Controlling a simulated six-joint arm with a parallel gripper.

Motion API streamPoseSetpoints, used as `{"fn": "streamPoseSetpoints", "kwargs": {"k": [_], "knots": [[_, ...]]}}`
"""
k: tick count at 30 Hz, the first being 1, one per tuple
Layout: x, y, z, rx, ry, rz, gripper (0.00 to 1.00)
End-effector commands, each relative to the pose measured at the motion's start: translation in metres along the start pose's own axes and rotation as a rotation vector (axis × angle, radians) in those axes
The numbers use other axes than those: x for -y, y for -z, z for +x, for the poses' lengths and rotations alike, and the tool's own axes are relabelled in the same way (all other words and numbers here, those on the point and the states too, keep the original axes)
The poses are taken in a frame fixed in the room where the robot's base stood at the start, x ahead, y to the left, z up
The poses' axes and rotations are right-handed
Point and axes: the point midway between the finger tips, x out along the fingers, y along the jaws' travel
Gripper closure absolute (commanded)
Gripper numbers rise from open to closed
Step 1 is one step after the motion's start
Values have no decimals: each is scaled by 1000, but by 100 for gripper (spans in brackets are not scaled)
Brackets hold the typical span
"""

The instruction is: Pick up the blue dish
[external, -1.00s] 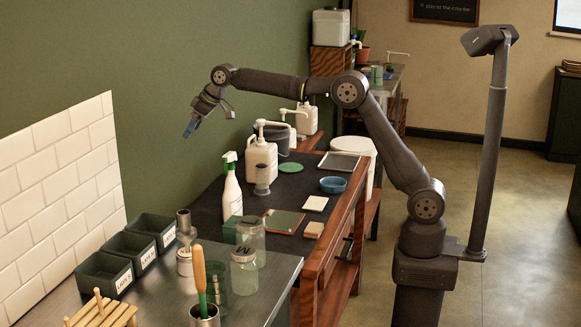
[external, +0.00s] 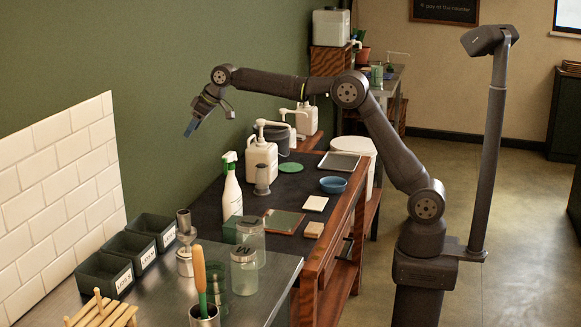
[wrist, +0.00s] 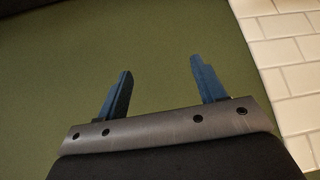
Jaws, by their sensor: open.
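The blue dish (external: 333,185) is a small round bowl standing upright on the dark mat, near the right edge of the wooden bench in the external view. My gripper (external: 189,130) is in the air at the upper left, near the green wall and well away from the dish. In the wrist view my gripper (wrist: 160,82) shows two blue fingers spread apart with nothing between them. The dish does not show in the wrist view, which faces the green wall and white tiles.
A grey tray (external: 340,161), a green disc (external: 290,167) and a cream square (external: 315,203) lie around the dish. A white pump bottle (external: 260,160) and a spray bottle (external: 231,190) stand to its left. Glass jars (external: 244,270) stand in front.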

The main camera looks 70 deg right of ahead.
Motion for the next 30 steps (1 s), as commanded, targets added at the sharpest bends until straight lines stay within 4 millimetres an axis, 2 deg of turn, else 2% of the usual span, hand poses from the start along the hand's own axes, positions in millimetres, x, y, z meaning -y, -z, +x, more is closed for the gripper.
{"fn": "streamPoseSetpoints", "kwargs": {"k": [1,4,5,12,15,17,20,24,26,27,29,30], "knots": [[0,0,0,0,0,0,47],[0,0,0,0,0,0,67],[0,0,0,0,0,0,70],[-1,0,0,0,0,1,70],[-15,-6,1,8,-9,33,70],[-36,-15,2,21,-22,79,70],[-91,-42,2,50,-55,209,70],[-181,-102,-3,97,-115,451,70],[-216,-130,-7,114,-140,558,70],[-238,-151,-11,126,-157,630,70],[-268,-183,-17,141,-181,737,70],[-286,-205,-22,151,-197,809,70]]}}
